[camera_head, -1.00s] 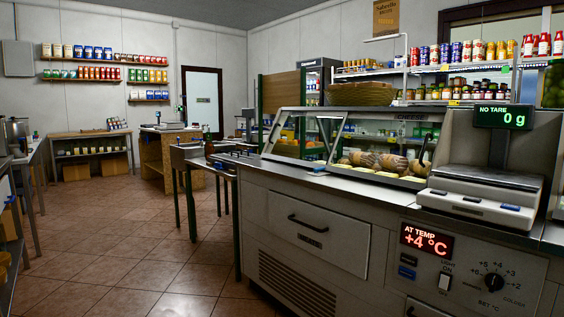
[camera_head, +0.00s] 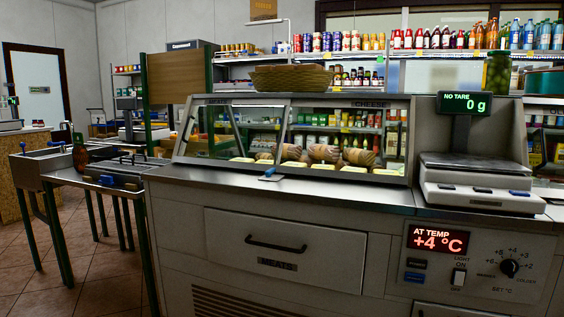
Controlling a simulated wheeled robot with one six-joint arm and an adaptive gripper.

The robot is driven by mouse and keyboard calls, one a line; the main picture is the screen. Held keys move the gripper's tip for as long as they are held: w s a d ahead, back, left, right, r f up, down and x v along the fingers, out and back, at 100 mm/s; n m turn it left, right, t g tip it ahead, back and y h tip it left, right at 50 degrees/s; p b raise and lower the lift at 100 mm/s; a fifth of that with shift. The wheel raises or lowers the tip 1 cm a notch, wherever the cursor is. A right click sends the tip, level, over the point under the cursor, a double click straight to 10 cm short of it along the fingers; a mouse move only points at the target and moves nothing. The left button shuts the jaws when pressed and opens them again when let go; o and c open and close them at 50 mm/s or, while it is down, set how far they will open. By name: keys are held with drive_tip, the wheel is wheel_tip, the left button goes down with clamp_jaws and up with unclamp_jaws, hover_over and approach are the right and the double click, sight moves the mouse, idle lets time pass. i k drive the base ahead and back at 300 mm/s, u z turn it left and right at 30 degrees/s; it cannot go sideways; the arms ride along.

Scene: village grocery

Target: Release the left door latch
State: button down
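A glass-fronted display case (camera_head: 290,101) stands on the steel counter, with a left section and a right section marked CHEESE. The left section's slanted glass pane (camera_head: 207,131) has a dark frame. My gripper is not in view.
A scale (camera_head: 478,182) reading 0 g stands on the right of the counter (camera_head: 345,192). A drawer (camera_head: 285,247) and a +4 °C panel (camera_head: 478,262) are in its front. Side tables (camera_head: 70,167) stand left. Tiled floor (camera_head: 95,287) shows at lower left.

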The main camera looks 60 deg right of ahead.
sight(268, 173)
drive_tip(key=z, duration=0.85)
drive_tip(key=i, duration=0.85)
drive_tip(key=z, duration=1)
